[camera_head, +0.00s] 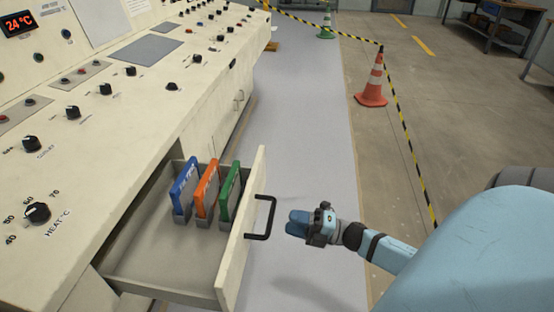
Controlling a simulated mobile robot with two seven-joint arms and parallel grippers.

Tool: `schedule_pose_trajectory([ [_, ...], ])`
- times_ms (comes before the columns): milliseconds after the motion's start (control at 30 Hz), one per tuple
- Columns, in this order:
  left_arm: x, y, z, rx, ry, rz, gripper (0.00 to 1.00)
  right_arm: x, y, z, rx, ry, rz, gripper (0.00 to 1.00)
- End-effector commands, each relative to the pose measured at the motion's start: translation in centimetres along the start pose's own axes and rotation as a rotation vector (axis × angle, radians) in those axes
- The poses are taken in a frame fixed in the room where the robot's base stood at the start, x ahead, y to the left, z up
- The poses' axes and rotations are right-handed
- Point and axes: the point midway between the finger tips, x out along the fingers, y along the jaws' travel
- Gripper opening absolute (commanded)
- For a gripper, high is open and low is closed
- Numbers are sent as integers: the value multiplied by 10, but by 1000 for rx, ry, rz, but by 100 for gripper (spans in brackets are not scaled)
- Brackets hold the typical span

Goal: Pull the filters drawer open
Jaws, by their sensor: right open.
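The filters drawer (240,245) stands pulled out from the cream control console. Its front panel faces right and carries a black bar handle (271,218). Inside the drawer stand a blue filter (184,187), an orange filter (206,188) and a green filter (230,190), upright in a grey holder. My right gripper (292,224) is open just to the right of the handle, with a small gap between them; it is apart from the handle and holds nothing. My left gripper is not in view.
The console top (100,130) with knobs runs along the left. An orange traffic cone (372,85) and a green cone (326,25) hold black-and-yellow tape (405,130). A workbench (505,15) stands at the far right. The grey floor beyond the drawer is clear.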

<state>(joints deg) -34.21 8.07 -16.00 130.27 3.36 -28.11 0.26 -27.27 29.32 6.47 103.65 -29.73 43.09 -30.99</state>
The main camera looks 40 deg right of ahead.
Motion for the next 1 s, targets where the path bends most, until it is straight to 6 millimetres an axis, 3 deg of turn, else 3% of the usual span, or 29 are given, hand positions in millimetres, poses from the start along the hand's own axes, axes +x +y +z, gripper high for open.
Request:
schedule_pose_trajectory([
  [200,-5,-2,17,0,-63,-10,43,-47,0,0,2,-2,-3,40],
  [400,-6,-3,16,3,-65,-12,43,-69,0,0,0,-1,-1,40],
  [1000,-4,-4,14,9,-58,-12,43,-73,0,0,0,0,0,40],
])
